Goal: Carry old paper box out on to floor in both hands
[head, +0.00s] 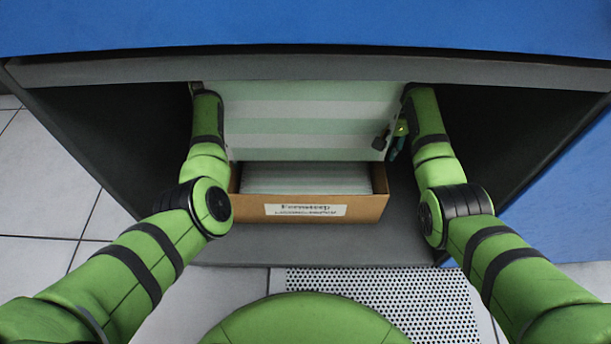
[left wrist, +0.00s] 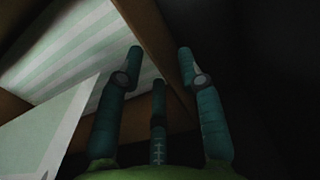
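A brown cardboard box (head: 366,208) with a white label on its front sits on the grey cabinet floor, packed with pale paper. A green-and-white striped sheet (head: 300,115) covers its back part in the head view. My left gripper (left wrist: 160,62) shows in the left wrist view with its fingers spread; a brown edge (left wrist: 150,28) runs between them, with striped paper to its left. In the head view the left fingers are hidden behind the sheet. My right gripper (head: 391,144) is at the sheet's right edge; only part of it shows, so its grip is unclear.
The cabinet has a blue top (head: 300,25) and a grey front edge close above my arms. Dark free space lies on both sides inside. Below are pale floor tiles (head: 50,258) and a perforated panel (head: 400,300).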

